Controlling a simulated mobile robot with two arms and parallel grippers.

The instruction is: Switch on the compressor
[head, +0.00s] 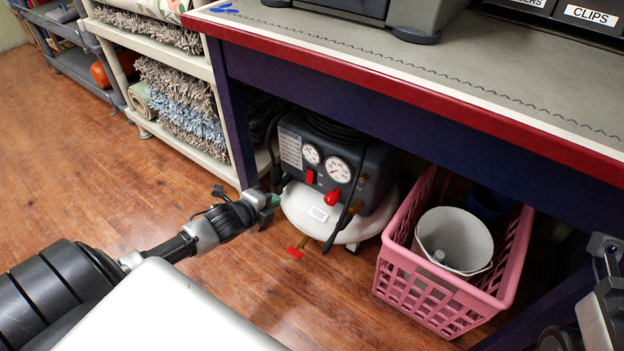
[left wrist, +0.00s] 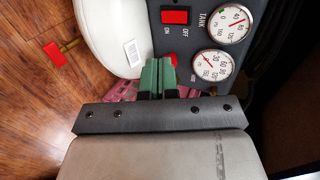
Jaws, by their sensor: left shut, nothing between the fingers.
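The compressor (head: 372,185) stands on the floor under the workbench, with a dark panel, two round gauges and a white tank (head: 325,215). Its red switch (head: 310,176) is on the panel left of a red knob (head: 332,197). In the left wrist view the switch (left wrist: 175,17) has OFF and ON labels beside it; I cannot tell which side is pressed. My left gripper (head: 275,199) is shut and empty in front of the compressor's left side. Its green fingertips (left wrist: 157,76) point toward the panel, apart from the switch in that picture. Part of my right arm shows at the right edge, its fingers unclear.
A pink crate (head: 425,298) holding a white bucket (head: 453,238) stands right of the compressor. The workbench top (head: 440,75) overhangs it. A cream shelf (head: 190,152) with rolled rugs is to the left. The wooden floor at left is clear.

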